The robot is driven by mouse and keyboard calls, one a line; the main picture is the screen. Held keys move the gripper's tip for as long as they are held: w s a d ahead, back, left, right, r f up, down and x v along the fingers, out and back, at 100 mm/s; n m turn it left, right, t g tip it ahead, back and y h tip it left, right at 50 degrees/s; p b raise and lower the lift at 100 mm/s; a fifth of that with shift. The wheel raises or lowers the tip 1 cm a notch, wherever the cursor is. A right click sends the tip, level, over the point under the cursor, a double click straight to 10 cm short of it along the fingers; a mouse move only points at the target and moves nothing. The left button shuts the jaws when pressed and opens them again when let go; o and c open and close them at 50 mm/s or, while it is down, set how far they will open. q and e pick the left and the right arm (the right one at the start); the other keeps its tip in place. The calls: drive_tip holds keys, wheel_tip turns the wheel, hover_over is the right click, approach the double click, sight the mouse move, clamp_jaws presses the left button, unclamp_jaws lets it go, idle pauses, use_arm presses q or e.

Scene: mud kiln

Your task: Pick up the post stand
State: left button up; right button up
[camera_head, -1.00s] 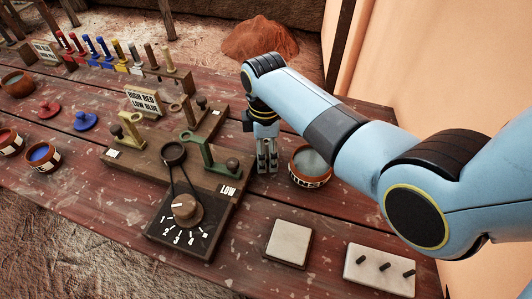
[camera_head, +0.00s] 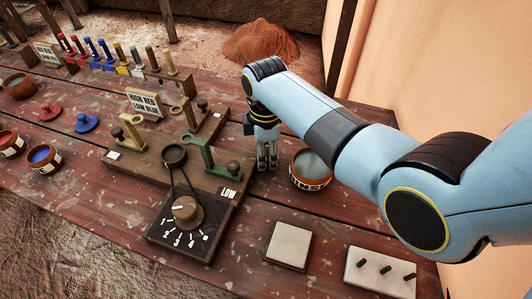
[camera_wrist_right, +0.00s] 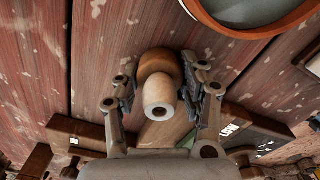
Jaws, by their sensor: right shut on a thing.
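The post stand (camera_wrist_right: 158,92) shows in the right wrist view as a small upright piece with a rounded brown wooden body and a pale round post end toward the camera. My right gripper (camera_wrist_right: 163,80) has a finger on each side of it and is shut on it. In the head view my right gripper (camera_head: 267,160) points down at the table, between the dark control board and a bowl. The post stand cannot be made out there, hidden by the fingers. My left gripper is not in view.
A bowl of grey liquid (camera_head: 310,169) stands close to the right of my gripper. The board with levers and a dial (camera_head: 187,212) is close to the left. A pale square block (camera_head: 289,245) and a pegged block (camera_head: 380,272) lie nearer the front.

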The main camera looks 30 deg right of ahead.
drive_tip(key=shift+r, duration=0.7)
wheel_tip(320, 180, up, 3)
drive_tip(key=shift+f, duration=0.2)
drive_tip(key=s+d+r, duration=0.2)
drive_tip(key=s+r, duration=0.1)
drive_tip(key=s, duration=0.2)
drive_tip(key=s+d+r+p, duration=0.1)
drive_tip(key=s+d+r, duration=0.2)
drive_tip(key=s, duration=0.2)
drive_tip(key=shift+s+r, duration=0.3)
drive_tip(key=shift+r, duration=0.1)
drive_tip(key=shift+p, duration=0.8)
drive_tip(key=shift+a, duration=0.1)
